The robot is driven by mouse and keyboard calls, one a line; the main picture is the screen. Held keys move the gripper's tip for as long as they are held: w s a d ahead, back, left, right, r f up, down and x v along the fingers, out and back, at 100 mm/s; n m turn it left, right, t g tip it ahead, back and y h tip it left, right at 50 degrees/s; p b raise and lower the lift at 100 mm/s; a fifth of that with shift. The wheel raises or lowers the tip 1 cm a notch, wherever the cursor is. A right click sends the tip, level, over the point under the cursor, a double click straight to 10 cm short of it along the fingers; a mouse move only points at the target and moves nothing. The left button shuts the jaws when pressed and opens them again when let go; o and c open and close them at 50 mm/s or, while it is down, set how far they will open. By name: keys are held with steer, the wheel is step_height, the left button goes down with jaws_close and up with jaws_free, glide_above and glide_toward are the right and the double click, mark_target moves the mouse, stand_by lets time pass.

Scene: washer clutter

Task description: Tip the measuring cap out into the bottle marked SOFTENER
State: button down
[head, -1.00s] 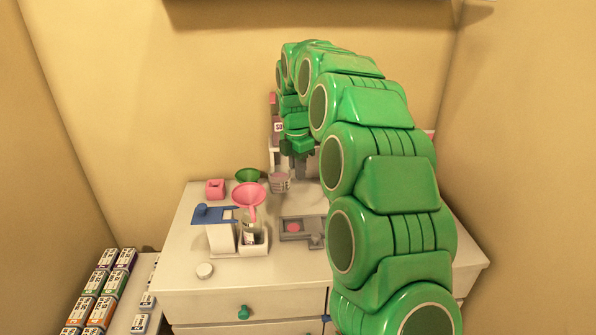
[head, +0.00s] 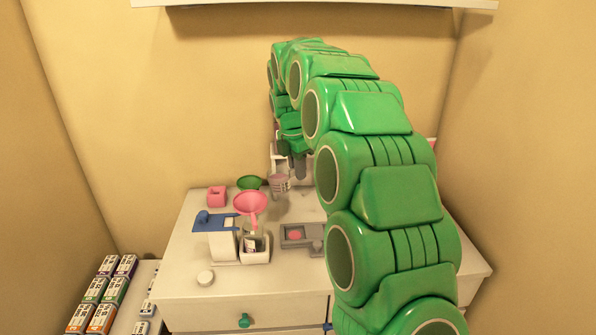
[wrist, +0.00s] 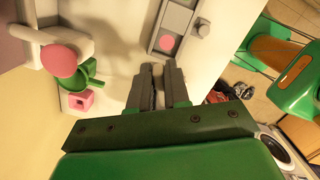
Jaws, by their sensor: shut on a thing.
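The measuring cap (head: 279,183) is a small greyish-pink cup. In the head view it hangs just below my gripper (head: 292,165), whose grey fingers are shut on it, above the worktop at the back. My arm hides much of the back.
A blue-topped white stand (head: 222,242) is beside the bottle.

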steer(key=shift+r, duration=0.25)
steer(key=shift+s+a+r+h, duration=0.15)
steer(key=shift+r+h, duration=0.15)
steer(key=shift+r, duration=0.4)
steer(key=shift+r, duration=0.25)
steer(key=shift+s+a+r+t+h, duration=0.35)
steer(key=shift+a+r+t+h, duration=0.35)
steer(key=shift+a+r+h, duration=0.15)
steer(key=s+a+r+t+h, duration=0.2)
steer(key=a+h, duration=0.1)
steer(key=shift+r+h, duration=0.2)
steer(key=shift+h, duration=0.05)
stand_by(0.8)
steer(key=shift+a+h, duration=0.2)
steer(key=shift+h, duration=0.1)
steer(key=shift+s+a+r+t+h, duration=0.3)
steer(key=shift+a+t+h, duration=0.1)
steer(key=shift+t+h, duration=0.25)
